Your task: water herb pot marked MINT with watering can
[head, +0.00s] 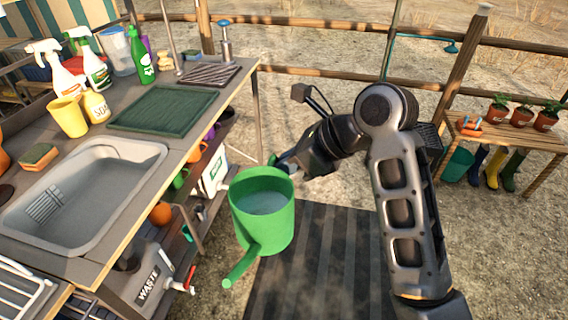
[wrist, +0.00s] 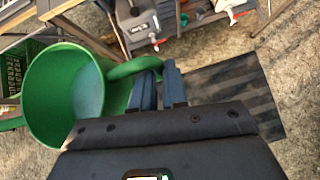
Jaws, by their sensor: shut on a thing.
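A green watering can (head: 262,222) hangs in the air beside the sink counter, its open top up and water visible inside. Its spout points toward the lower left of the head view. My gripper (head: 279,163) is shut on the can's handle, on the far side of the can. The wrist view shows the blue fingers (wrist: 159,88) at the green handle (wrist: 132,68). Three potted herbs, a left pot (head: 498,113), a middle pot (head: 522,116) and a right pot (head: 545,121), stand on a wooden bench at the right. Their labels are too small to read.
The counter (head: 188,133) with a sink (head: 84,190), bottles and a yellow cup (head: 69,118) fills the left. A dark striped mat (head: 325,262) lies below the can. Boots (head: 493,168) stand under the bench (head: 533,146). Open ground separates counter and bench.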

